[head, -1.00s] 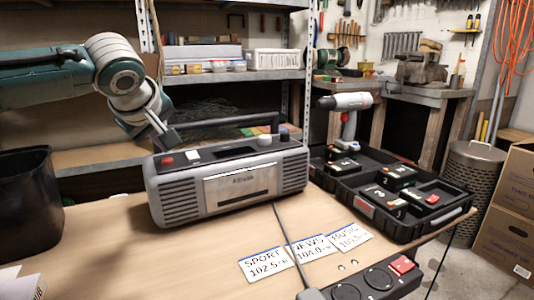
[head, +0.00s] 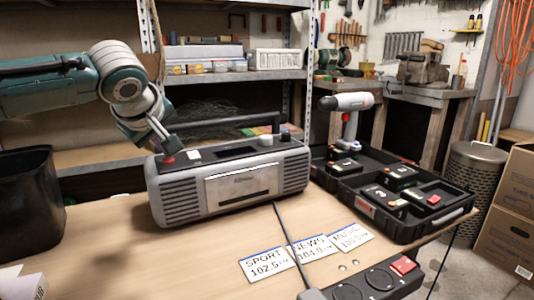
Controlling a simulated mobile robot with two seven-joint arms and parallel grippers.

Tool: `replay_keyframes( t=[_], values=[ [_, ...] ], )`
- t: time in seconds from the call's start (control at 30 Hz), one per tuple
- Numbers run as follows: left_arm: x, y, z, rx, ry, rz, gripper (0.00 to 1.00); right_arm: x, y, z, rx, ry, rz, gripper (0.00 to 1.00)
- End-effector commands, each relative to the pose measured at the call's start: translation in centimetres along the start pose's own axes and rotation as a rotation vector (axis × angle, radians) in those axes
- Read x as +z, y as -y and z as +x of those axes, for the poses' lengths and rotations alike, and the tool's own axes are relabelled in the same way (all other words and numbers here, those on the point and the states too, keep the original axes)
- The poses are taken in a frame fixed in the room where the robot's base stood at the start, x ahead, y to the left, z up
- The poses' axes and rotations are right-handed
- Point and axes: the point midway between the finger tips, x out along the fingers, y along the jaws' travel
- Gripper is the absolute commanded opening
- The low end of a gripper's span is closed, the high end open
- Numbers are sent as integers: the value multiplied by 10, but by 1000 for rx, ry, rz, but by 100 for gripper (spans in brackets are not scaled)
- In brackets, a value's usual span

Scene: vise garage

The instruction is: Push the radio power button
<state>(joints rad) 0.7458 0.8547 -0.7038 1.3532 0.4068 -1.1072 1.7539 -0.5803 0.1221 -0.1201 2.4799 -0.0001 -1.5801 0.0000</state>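The grey radio (head: 228,183) stands upright on the wooden table, with its front facing me and a dark carry handle on top. A red button (head: 168,160) is on the left end of its top, with a white button (head: 194,156) to the right of it. My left gripper (head: 171,147) points down just above the red button. Its tips look very close to the button, but I cannot tell whether they touch it. The fingers are small and dark, so their opening is unclear. My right gripper is not in view.
A black bin (head: 28,205) stands at the left. An open black toolbox (head: 385,222) with batteries and a drill (head: 347,104) is at the right. Station cards (head: 308,250) and a power strip (head: 375,282) lie in front, with a cable running to the radio.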

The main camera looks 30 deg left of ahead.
Motion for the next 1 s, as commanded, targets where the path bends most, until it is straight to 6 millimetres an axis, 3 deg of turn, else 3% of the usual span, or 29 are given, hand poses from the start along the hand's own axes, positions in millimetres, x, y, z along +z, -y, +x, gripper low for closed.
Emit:
replay_keyframes(
  t=[1.0],
  values=[
    [5, 4, 6, 0, 1, 0, 0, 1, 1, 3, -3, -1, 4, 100]
  ],
)
